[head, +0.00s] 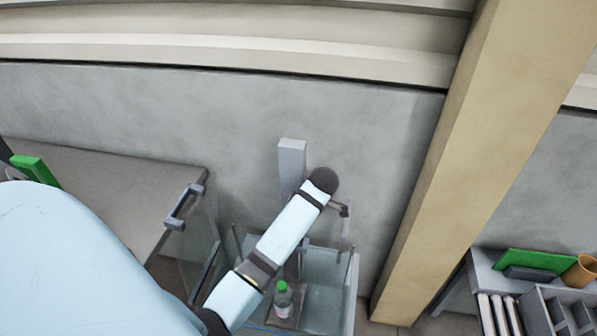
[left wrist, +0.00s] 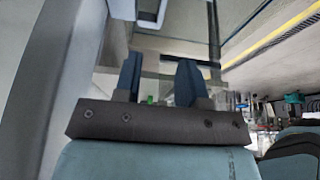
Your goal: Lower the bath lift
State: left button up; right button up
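The bath lift shows in the head view as a grey upright column (head: 291,158) above a clear-walled tank (head: 350,290). A bottle with a green cap (head: 283,303) stands inside the tank area, low in the picture. My left arm reaches across the front of the tank and hides part of the lift. Its dark wrist end is beside the column, to the right. In the left wrist view the two blue fingers of my left gripper (left wrist: 158,80) stand apart with nothing clearly held between them. In the head view its fingertips cannot be made out. My right gripper is in neither view.
A grey-brown bench (head: 120,185) with a dark handle (head: 183,205) is left of the tank. A tan post (head: 470,150) rises to the right. Beyond it, a shelf holds a green panel (head: 535,261) and an orange-brown cup (head: 580,270). A grey wall is close behind the column.

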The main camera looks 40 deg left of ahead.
pick_arm(q)
jog(key=p+x, duration=0.1)
jog(key=x, duration=1.2)
jog(key=shift+s+a+f+p, duration=0.25)
jog(key=shift+s+p, duration=0.05)
jog(key=shift+p, duration=0.05)
grip_shut()
